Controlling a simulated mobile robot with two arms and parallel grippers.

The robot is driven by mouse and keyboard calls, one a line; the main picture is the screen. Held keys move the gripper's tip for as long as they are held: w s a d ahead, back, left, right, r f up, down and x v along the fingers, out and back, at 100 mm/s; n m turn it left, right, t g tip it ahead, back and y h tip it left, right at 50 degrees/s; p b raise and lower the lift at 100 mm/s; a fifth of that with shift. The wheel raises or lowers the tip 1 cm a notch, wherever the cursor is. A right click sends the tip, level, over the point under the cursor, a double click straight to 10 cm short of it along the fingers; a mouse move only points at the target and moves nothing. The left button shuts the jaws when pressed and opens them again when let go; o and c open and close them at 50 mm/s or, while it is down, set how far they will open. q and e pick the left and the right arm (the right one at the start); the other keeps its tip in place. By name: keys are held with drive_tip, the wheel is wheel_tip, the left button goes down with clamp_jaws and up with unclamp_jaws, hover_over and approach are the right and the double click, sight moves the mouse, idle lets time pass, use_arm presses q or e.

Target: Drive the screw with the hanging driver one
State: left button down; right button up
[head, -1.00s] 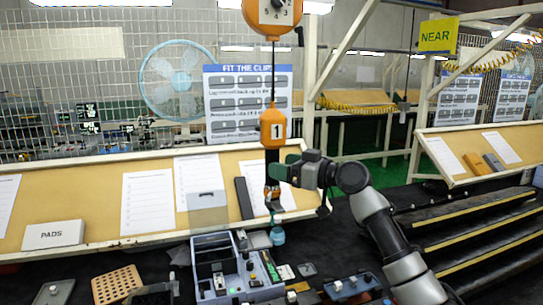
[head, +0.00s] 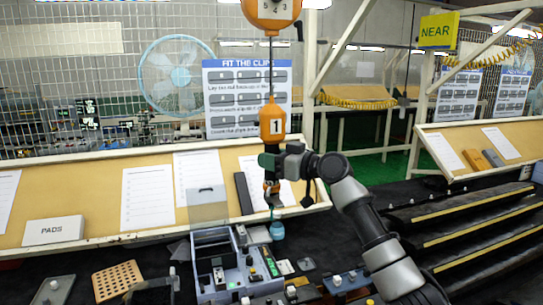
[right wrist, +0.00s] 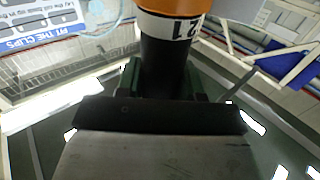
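The hanging driver (head: 272,124), orange with a black body and a label 1, hangs upright on a cable from an orange balancer (head: 270,10). My right gripper (head: 270,161) is at its black body below the label. In the right wrist view the black body (right wrist: 166,65) stands between the green fingers (right wrist: 164,84), which appear to press on both sides. The driver's lower end is above a teal cylinder (head: 277,230), beside a grey-blue fixture (head: 202,270). I cannot make out the screw. My left gripper is out of view.
A slanted tan board (head: 100,212) with papers and a PADS box (head: 54,231) runs behind the dark bench. A perforated tan block (head: 118,281) and small parts lie in front. Black steps (head: 470,235) with yellow edges stand at the right.

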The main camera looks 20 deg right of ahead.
drive_tip(key=c, duration=0.4)
drive_tip(key=shift+r, duration=0.1)
clamp_jaws()
drive_tip(key=shift+a, duration=0.15)
drive_tip(key=w+a+m+t+h+p, duration=0.2)
drive_tip(key=w+a+h+p, duration=0.15)
drive_tip(key=a, duration=0.35)
drive_tip(key=w+a+m+t+h+p, duration=0.25)
drive_tip(key=a+p, duration=0.25)
drive_tip(key=a, duration=0.3)
wheel_tip(320, 180, down, 22)
drive_tip(key=b, duration=1.4)
drive_tip(key=shift+d+g, duration=0.35)
drive_tip(key=shift+g, duration=0.1)
